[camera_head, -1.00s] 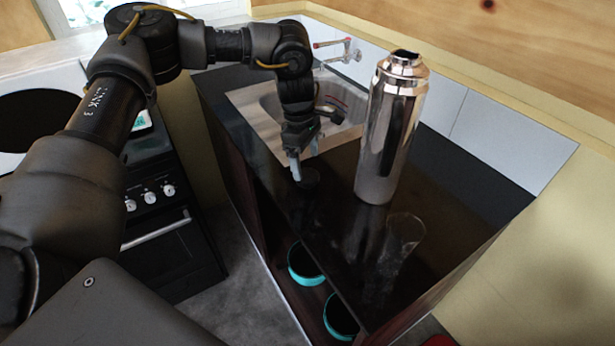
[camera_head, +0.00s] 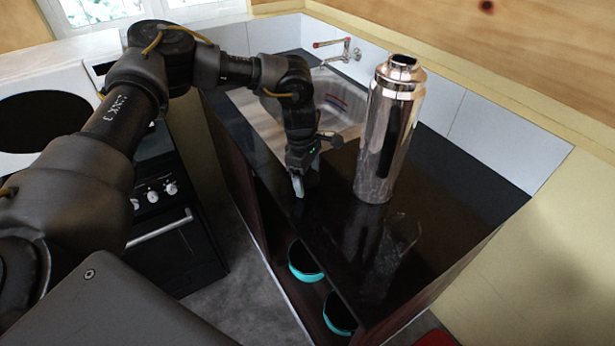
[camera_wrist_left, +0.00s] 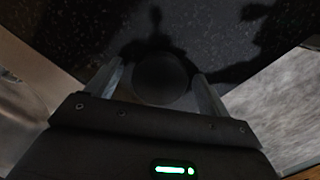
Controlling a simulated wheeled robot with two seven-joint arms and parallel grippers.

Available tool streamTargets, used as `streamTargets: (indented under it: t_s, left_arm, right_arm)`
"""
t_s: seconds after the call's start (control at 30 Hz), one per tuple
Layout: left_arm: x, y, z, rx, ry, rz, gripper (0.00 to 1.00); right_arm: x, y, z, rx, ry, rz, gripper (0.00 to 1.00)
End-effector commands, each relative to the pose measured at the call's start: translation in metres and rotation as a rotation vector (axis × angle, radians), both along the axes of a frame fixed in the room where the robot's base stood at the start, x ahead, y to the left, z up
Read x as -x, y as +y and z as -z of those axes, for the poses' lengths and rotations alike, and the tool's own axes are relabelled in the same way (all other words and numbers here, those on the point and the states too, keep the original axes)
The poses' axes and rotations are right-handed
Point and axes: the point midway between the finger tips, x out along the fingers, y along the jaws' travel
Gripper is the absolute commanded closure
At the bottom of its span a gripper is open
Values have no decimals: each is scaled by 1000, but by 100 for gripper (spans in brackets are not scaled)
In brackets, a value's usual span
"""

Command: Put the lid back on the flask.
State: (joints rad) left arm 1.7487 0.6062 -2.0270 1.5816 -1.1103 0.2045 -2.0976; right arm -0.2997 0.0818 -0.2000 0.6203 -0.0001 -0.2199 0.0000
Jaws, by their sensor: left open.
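The flask (camera_head: 388,135) is a tall, shiny metal bottle standing upright on the dark counter, its top open with a dark mouth. The lid (camera_wrist_left: 161,78) is a dark round disc on the counter, seen in the left wrist view between the two fingers. In the head view I cannot make it out clearly against the dark counter and my gripper. My left gripper (camera_head: 298,188) points down at the counter, left of the flask; its fingers (camera_wrist_left: 160,92) are open, one on each side of the lid. I cannot tell whether they touch it. My right gripper is not in view.
Teal-rimmed bowls (camera_head: 304,262) sit on a shelf below the counter edge. A stove (camera_head: 160,215) stands at left.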

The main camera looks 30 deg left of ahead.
Motion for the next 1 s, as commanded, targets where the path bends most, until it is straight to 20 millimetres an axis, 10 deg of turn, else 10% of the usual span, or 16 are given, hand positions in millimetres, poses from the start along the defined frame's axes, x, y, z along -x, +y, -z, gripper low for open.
streamTargets:
  t_s: [0.2, 0.57, 1.0]
  left_arm:
    - [0, 0, 0, 0, 0, 0, 21]
    - [0, 0, -1, 0, 0, 0, 67]
    - [-1, -1, -11, 1, -4, 2, 67]
  right_arm:
    - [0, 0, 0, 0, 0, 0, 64]
    - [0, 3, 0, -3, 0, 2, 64]
    - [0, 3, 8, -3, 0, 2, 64]
